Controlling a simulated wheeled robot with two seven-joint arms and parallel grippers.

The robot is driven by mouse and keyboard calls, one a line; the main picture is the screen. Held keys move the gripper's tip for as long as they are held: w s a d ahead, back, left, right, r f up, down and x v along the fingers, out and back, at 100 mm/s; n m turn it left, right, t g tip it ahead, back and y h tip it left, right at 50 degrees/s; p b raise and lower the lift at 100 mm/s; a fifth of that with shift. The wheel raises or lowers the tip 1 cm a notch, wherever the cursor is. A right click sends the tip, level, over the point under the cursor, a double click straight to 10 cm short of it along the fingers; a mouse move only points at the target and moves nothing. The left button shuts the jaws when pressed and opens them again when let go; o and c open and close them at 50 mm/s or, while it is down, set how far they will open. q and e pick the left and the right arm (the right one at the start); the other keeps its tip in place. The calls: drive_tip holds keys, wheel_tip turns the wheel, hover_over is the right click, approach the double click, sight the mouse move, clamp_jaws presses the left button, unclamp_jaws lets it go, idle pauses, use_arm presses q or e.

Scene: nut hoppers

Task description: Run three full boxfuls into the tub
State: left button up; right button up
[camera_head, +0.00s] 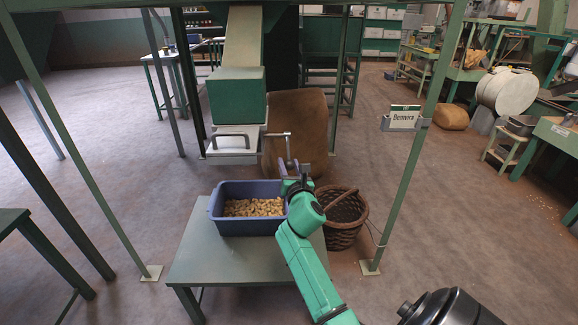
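The blue tub (237,228) stands on a low green table under the hopper outlet. Light-brown nuts (254,207) cover its bottom. The green box (238,96) sits below a beige chute (243,37), with a white slide and curved handle (231,137) beneath it. A grey metal lever (278,135) sticks out on the right of the box, its end hanging downward. My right gripper (291,170) is at the lever's lower end, above the tub's right rim. Its fingers are small and partly hidden by my arm; whether they grip the lever is unclear. My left gripper is out of view.
A wicker basket (343,234) stands on the floor right of the table (208,266). A brown sack (297,120) leans behind the lever. The floor at left is open.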

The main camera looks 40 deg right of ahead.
clamp_jaws()
idle(1.2)
